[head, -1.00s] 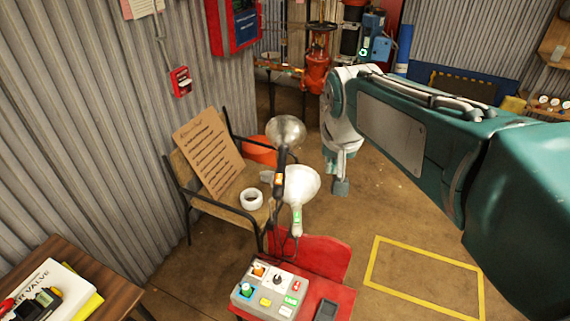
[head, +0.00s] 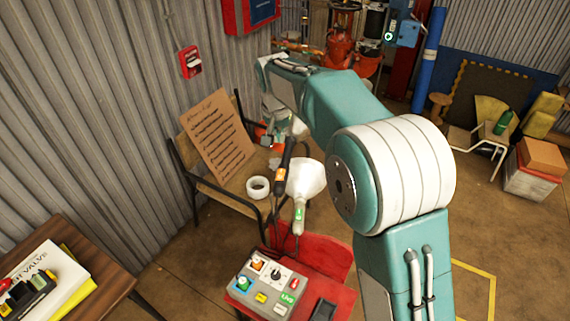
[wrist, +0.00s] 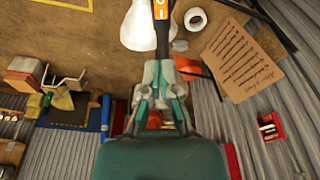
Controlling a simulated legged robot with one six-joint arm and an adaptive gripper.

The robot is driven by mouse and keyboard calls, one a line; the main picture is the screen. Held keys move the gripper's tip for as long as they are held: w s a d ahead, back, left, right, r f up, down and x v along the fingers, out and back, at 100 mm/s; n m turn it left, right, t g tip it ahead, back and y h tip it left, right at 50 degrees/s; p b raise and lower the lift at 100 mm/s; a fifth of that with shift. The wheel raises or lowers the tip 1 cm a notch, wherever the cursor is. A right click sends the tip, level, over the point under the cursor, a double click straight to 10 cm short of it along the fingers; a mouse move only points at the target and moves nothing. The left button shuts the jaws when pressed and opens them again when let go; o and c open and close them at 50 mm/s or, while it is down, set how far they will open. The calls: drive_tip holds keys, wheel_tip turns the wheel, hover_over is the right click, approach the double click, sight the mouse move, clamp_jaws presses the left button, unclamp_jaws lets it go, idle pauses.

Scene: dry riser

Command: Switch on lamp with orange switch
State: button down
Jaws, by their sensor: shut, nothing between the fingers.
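The lamp with the orange switch (head: 281,182) has a black handle and stands upright on a stem behind the control box. Its shade is hidden behind my arm in the head view. In the wrist view its orange switch (wrist: 161,9), with white marks, is at the top edge. A second lamp (head: 303,180) with a white shade and a green switch is just to its right. My gripper (head: 267,140) is shut and empty, near the upper end of the black handle in the head view. In the wrist view my gripper (wrist: 162,68) overlaps that handle; I cannot tell whether they touch.
A grey control box (head: 265,285) with coloured knobs and buttons sits on a red seat (head: 335,262). A bench with a cardboard sign (head: 217,138) and a tape roll (head: 258,187) stands behind, against the corrugated wall. A wooden table (head: 120,273) with books is at left.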

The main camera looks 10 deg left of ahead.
drive_tip(key=shift+a, duration=0.15)
approach(281, 176)
drive_tip(key=w+f, duration=0.1)
drive_tip(key=f, duration=0.1)
drive_tip(key=w+f, duration=0.1)
drive_tip(key=f, duration=0.2)
drive_tip(key=w+f, duration=0.1)
drive_tip(key=f, duration=0.1)
drive_tip(key=shift+w+a+f, duration=0.1)
drive_tip(key=shift+f, duration=0.15)
drive_tip(key=shift+w+f, duration=0.15)
drive_tip(key=shift+f+g, duration=0.1)
drive_tip(key=shift+g, duration=0.2)
drive_tip(key=shift+s, duration=0.95)
